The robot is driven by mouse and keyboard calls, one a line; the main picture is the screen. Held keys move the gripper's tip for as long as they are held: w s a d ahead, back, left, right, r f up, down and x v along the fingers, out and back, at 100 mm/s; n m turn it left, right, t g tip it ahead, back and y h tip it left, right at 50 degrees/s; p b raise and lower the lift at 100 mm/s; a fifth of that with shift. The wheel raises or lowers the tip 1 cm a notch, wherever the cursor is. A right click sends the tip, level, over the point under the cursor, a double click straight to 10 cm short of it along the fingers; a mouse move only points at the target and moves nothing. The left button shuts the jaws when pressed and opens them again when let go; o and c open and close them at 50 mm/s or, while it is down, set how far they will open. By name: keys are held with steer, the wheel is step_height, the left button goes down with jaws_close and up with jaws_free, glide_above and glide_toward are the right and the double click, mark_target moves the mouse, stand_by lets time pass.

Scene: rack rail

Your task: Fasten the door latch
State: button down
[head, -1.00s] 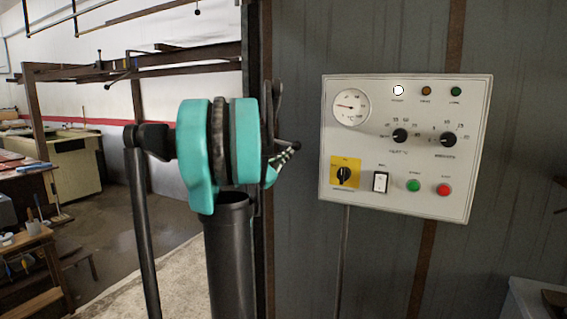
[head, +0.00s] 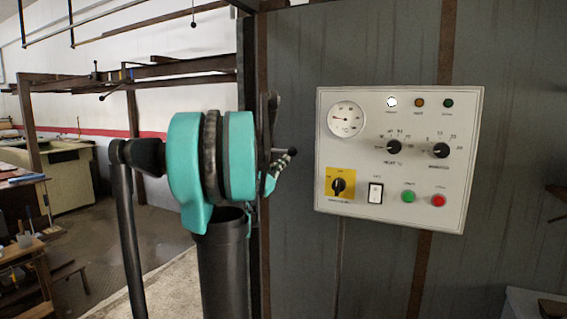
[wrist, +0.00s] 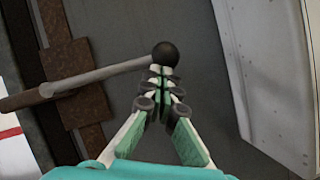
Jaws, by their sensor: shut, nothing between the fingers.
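The latch handle (wrist: 100,76) is a grey metal rod with a black ball knob (wrist: 165,54), and it runs out from a rusty brown plate (wrist: 78,98) in the wrist view. In the head view the black knob (head: 292,151) sticks out to the right just beside the dark frame post. My gripper (wrist: 162,82) has its fingertips together, with nothing visible between them. The tips are right at the knob and overlap it in the picture; I cannot tell whether they touch. In the head view my gripper (head: 272,182) is largely hidden behind my teal wrist.
A white control panel (head: 396,158) with dials and buttons is to the right of the latch, on the dark grey panelled wall (head: 510,60). A workbench (head: 30,250) and a steel frame stand far left. Open floor (head: 100,245) shows at left.

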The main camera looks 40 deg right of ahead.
steer(key=w+f+v, duration=0.2)
steer(key=v, duration=1)
steer(key=shift+s+a+f, duration=0.1)
steer(key=shift+s+f, duration=0.05)
steer(key=shift+f, duration=0.05)
steer(key=s+a+f+m+y, duration=0.3)
steer(key=a+f+m+y, duration=0.25)
steer(key=f, duration=0.55)
steer(key=s+a+f+m+y, duration=0.35)
steer(key=a+f+y, duration=0.3)
steer(key=f, duration=0.55)
steer(key=s+a+f+m+y, duration=0.2)
steer(key=a+f+y, duration=0.3)
steer(key=a, duration=0.7)
steer(key=s+a+f+m+y, duration=0.3)
steer(key=a+f+y, duration=0.2)
steer(key=a, duration=0.7)
steer(key=shift+s+a+f, duration=0.25)
steer(key=shift+s+f, duration=0.15)
steer(key=shift+f, duration=0.5)
steer(key=shift+d, duration=0.1)
